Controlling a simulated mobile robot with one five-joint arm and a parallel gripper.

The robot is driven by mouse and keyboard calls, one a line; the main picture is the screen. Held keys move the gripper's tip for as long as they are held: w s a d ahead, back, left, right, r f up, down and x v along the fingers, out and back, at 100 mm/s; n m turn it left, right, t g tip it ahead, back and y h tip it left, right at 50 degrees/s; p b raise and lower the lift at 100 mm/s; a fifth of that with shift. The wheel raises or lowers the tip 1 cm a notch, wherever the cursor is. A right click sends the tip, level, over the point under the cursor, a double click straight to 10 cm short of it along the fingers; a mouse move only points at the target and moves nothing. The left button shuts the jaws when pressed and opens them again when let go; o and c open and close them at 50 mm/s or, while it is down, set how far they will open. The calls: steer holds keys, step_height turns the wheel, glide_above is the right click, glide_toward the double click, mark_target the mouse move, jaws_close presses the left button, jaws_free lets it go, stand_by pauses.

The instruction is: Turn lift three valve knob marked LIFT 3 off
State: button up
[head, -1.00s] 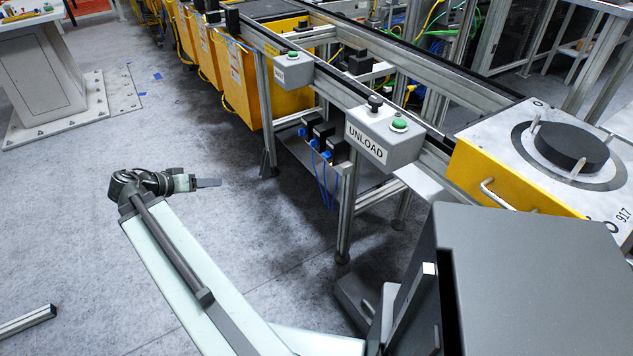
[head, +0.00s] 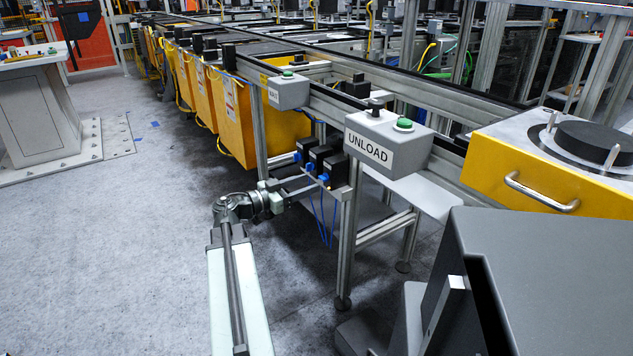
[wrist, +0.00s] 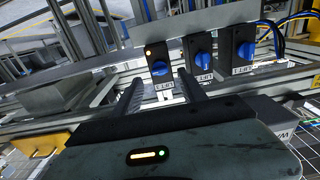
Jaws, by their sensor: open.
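Three black valve boxes with blue knobs stand in a row in the wrist view: a left one (wrist: 160,68), a middle one (wrist: 203,61) and a right one (wrist: 244,50). An orange light shows on the left box. My gripper (wrist: 161,79) is open, its two dark fingers pointing at the left box, with the knob ahead between them. No contact is clear. In the head view my gripper (head: 304,187) is just below and beside the valve boxes (head: 321,160).
A grey UNLOAD box (head: 388,140) with a green button hangs on the conveyor frame above right. A metal frame leg (head: 347,245) stands right of my gripper. Yellow bins (head: 255,125) line the conveyor behind. The floor (head: 150,260) at left is clear.

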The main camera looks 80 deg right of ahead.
mark_target(321, 179)
steer(key=shift+x, duration=1.95)
